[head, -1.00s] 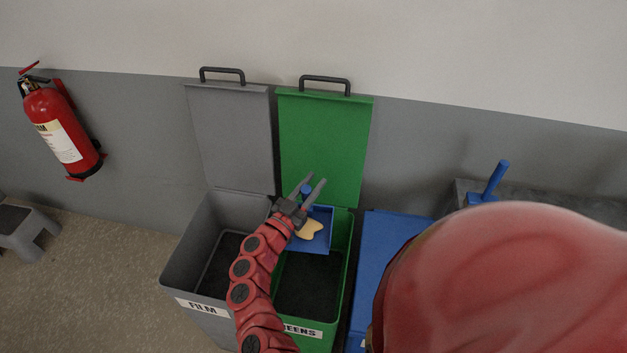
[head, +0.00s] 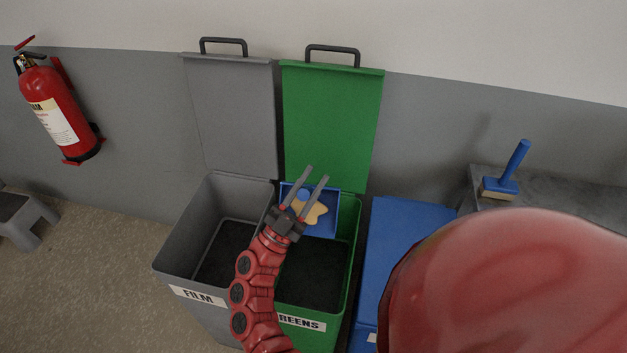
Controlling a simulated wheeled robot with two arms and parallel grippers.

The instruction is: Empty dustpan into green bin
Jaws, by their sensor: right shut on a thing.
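The blue dustpan (head: 323,229) is at the back of the open green bin (head: 350,255), inside its rim outline as seen from above. A beige, flat-looking piece of waste (head: 316,213) lies in the pan. My right gripper (head: 317,174) is over the dustpan's left part and shut on it, apparently at its blue handle, which the fingers partly hide. The green bin's lid (head: 330,125) stands open against the wall. The bin's dark inside shows in front of the pan. My left gripper is not in view.
An open grey bin (head: 175,255) labelled FILM stands directly left of the green one. A blue bin with a closed lid (head: 405,235) stands right. A blue hand brush (head: 513,165) is on a grey surface (head: 570,190) at right. A fire extinguisher (head: 60,110) hangs at left.

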